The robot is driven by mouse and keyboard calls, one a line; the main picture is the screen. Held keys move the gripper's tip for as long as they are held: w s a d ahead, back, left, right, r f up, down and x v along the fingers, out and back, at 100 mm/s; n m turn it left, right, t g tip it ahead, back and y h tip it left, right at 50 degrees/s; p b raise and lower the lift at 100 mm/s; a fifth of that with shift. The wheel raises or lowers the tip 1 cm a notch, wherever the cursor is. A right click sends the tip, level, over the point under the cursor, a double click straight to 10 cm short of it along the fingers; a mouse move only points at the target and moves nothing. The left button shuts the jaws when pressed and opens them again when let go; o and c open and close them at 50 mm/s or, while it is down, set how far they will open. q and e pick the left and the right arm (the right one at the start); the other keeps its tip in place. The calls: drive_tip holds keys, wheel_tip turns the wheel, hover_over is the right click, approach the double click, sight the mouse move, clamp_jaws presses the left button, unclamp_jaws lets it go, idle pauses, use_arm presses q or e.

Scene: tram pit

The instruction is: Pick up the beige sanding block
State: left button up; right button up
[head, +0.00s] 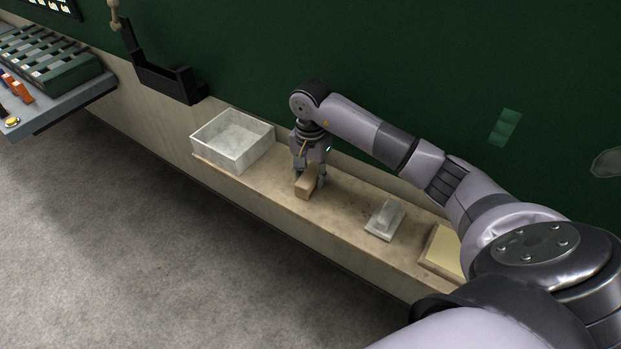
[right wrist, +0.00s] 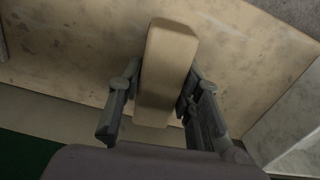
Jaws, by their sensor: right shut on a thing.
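The beige sanding block (head: 304,188) is at the middle of the narrow shelf in the head view. My right gripper (head: 309,180) reaches down over it and is shut on it. In the right wrist view the block (right wrist: 167,75) stands between the two fingers of the right gripper (right wrist: 160,100), one finger on each side. I cannot tell whether the block touches the shelf or is just above it. My left gripper is not in view.
A pale open box (head: 234,141) stands on the shelf (head: 345,205) to the left of the block. A grey-white tool (head: 385,219) and a yellowish pad (head: 443,252) lie to the right. A green wall rises behind. A black bracket (head: 165,82) is at upper left.

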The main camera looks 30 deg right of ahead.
sight(310, 173)
drive_tip(key=shift+c, duration=0.7)
wheel_tip(310, 173, up, 20)
drive_tip(key=p, duration=1.1)
drive_tip(key=shift+p, duration=0.3)
drive_tip(key=o, duration=0.6)
drive_tip(key=c, duration=0.5)
drive_tip(key=shift+o, duration=0.2)
